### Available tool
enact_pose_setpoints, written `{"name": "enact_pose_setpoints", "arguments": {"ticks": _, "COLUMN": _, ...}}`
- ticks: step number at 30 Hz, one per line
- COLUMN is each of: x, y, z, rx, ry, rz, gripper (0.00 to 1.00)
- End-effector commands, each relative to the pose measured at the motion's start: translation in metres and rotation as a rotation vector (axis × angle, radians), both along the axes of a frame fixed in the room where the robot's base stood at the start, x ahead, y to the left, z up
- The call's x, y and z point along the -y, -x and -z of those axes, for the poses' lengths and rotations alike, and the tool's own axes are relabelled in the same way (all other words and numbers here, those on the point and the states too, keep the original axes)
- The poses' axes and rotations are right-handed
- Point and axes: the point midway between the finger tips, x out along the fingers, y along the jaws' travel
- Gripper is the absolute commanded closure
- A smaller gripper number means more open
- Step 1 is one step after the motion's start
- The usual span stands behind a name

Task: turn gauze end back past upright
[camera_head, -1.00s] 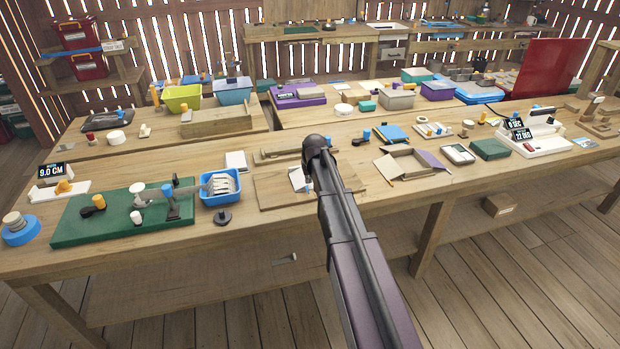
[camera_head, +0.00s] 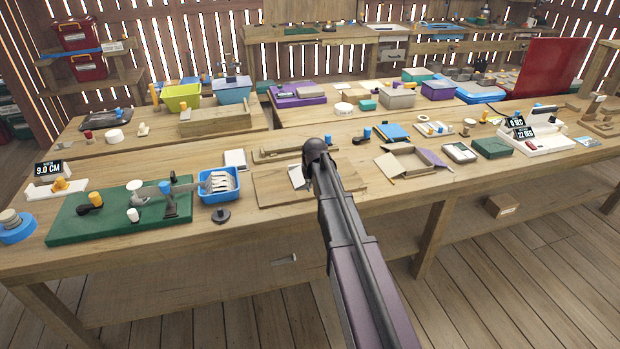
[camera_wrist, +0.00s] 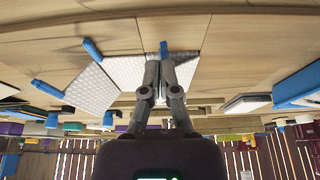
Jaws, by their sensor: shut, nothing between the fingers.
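The gauze is a white, textured sheet (camera_wrist: 125,71) on a wooden board (camera_head: 275,191) at the front of the bench. In the wrist view one panel (camera_wrist: 90,90) slants at the left with a blue tab (camera_wrist: 47,89) at its outer corner; I cannot tell how steeply it stands. Two more blue tabs (camera_wrist: 92,49) show along the sheet. In the head view only a white patch of gauze (camera_head: 296,176) shows left of my arm. My gripper (camera_wrist: 161,62) is shut and empty, its fingertips over the sheet close to a blue tab (camera_wrist: 164,48). My arm hides much of the spot.
A blue bin (camera_head: 218,186) with white pieces and a green mat (camera_head: 120,215) with a clamp lie to the left. An open cardboard box (camera_head: 408,160) stands to the right. Some bare bench top is at the front edge.

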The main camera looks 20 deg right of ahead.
Motion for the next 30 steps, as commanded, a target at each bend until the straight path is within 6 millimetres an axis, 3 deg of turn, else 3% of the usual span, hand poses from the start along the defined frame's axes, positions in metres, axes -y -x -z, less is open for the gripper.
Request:
{"name": "enact_pose_setpoints", "arguments": {"ticks": 17, "x": 0.0, "y": 0.0, "z": 0.022, "rx": 0.0, "ry": 0.0, "rz": 0.0, "gripper": 1.0}}
{"name": "enact_pose_setpoints", "arguments": {"ticks": 30, "x": 0.0, "y": 0.0, "z": -0.007, "rx": 0.0, "ry": 0.0, "rz": 0.0, "gripper": 1.0}}
